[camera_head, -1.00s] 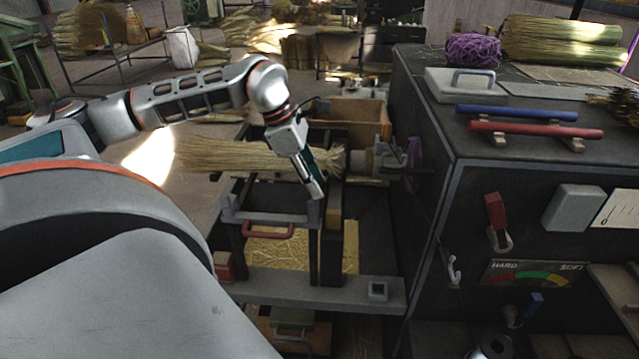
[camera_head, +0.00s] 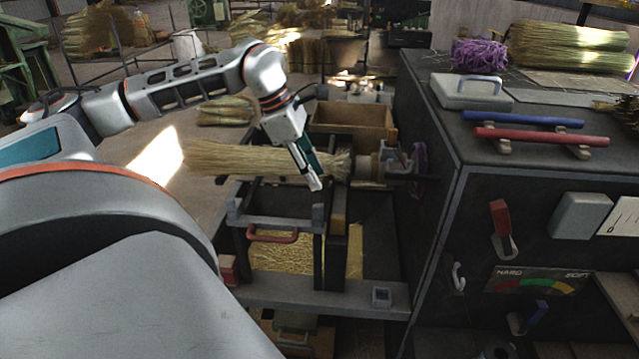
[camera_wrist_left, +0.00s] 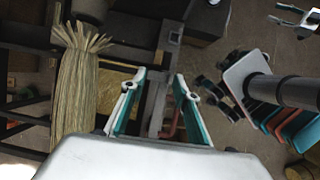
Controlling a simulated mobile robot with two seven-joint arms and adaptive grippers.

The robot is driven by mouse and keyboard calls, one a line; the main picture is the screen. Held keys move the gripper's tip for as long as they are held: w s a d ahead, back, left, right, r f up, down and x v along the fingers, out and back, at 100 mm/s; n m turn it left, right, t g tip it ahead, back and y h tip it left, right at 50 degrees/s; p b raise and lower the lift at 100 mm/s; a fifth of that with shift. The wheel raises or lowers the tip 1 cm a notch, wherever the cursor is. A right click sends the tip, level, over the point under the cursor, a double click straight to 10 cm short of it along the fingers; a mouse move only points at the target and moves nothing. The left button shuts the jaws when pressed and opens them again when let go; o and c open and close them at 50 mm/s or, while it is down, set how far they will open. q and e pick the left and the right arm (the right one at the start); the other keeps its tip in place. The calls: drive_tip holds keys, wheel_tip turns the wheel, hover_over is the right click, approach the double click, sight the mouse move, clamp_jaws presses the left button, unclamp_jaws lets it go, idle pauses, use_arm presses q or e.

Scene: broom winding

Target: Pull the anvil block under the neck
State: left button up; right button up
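A straw broom bundle (camera_head: 255,158) lies across the machine, its neck end at the spindle head (camera_head: 375,167). In the left wrist view the bundle (camera_wrist_left: 75,95) is left of my fingers. A grey block with uprights (camera_head: 270,219) and a red handle (camera_head: 273,236) stands on the near side of the bundle; it appears to be the anvil block. My left gripper (camera_head: 314,184) is over the block's right end, beside the neck, pointing down. Its fingers (camera_wrist_left: 158,97) are apart with nothing clearly gripped; a grey bar shows between them. My right gripper (camera_wrist_left: 288,16) shows only small in the left wrist view, fingers apart.
A dark cabinet (camera_head: 440,180) with levers and a hard-soft dial (camera_head: 540,281) stands close on the right. A wooden box (camera_head: 352,120) is behind the bundle. A grey front beam (camera_head: 310,297) crosses the near side, with straw in the bed behind it.

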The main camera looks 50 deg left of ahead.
use_arm(q)
drive_tip(key=v, duration=0.7)
drive_tip(key=shift+r, duration=0.35)
drive_tip(key=shift+s+a, duration=0.15)
drive_tip(key=shift+a, duration=0.05)
drive_tip(key=n+g+y+b, duration=0.3)
drive_tip(key=n+b, duration=1.3)
drive_tip(key=n, duration=2)
hover_over(338, 216)
wheel_tip(338, 216, down, 13)
drive_tip(key=shift+f, duration=4.05)
use_arm(e)
wheel_tip(338, 216, down, 14)
drive_tip(key=shift+d+r+n, duration=0.25)
drive_tip(key=shift+d+n, duration=0.05)
drive_tip(key=shift+d, duration=0.15)
drive_tip(key=shift+s, duration=0.1)
use_arm(q)
clamp_jaws()
